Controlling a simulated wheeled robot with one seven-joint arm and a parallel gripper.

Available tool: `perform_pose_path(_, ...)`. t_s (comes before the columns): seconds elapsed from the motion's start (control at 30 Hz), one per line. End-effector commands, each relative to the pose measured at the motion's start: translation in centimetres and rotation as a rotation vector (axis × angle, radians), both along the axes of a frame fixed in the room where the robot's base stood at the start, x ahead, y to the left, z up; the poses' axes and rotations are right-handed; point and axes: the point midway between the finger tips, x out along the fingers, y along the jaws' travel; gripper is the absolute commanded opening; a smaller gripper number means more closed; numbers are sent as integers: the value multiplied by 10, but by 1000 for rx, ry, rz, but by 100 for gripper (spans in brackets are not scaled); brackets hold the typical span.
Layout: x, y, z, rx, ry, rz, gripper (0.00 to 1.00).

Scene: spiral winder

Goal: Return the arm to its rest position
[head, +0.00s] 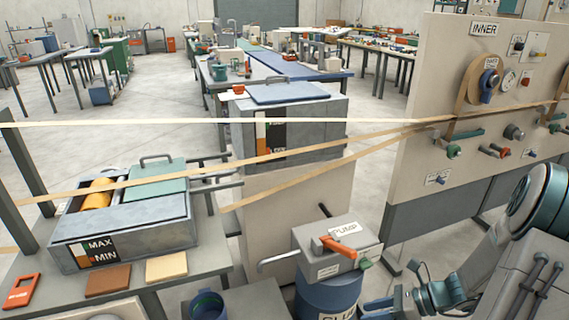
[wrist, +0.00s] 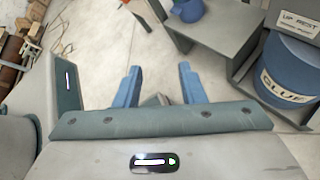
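My gripper (wrist: 158,76) shows in the wrist view with its two blue fingers spread well apart. Most of the gap between the fingertips shows pale floor. A small grey-brown shape shows low between the fingers, and I cannot tell what it is. In the head view my arm (head: 543,200) is folded at the lower right, with grey and teal links.
A blue glue drum (head: 328,294) with a pump (head: 338,240) stands close left of my arm. The INNER panel (head: 440,110) rises behind it. Tan strips (head: 250,157) stretch across the view. A resin bath (head: 120,222) sits on the left table. The wrist view shows the drum (wrist: 290,82) at right.

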Motion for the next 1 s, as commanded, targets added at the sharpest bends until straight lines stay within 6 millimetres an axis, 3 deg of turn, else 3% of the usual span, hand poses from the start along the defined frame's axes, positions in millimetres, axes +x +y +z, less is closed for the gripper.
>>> perform_pose_path(0.03, -4, 9, 19, -62, -52, 92, 36)
perform_pose_path(0.4, -42, 46, 106, -460, -440, 772, 36)
perform_pose_path(0.8, -79, 62, 200, -823, -879, 1490, 36)
perform_pose_path(1.0, -90, 64, 234, -959, -1046, 1756, 36)
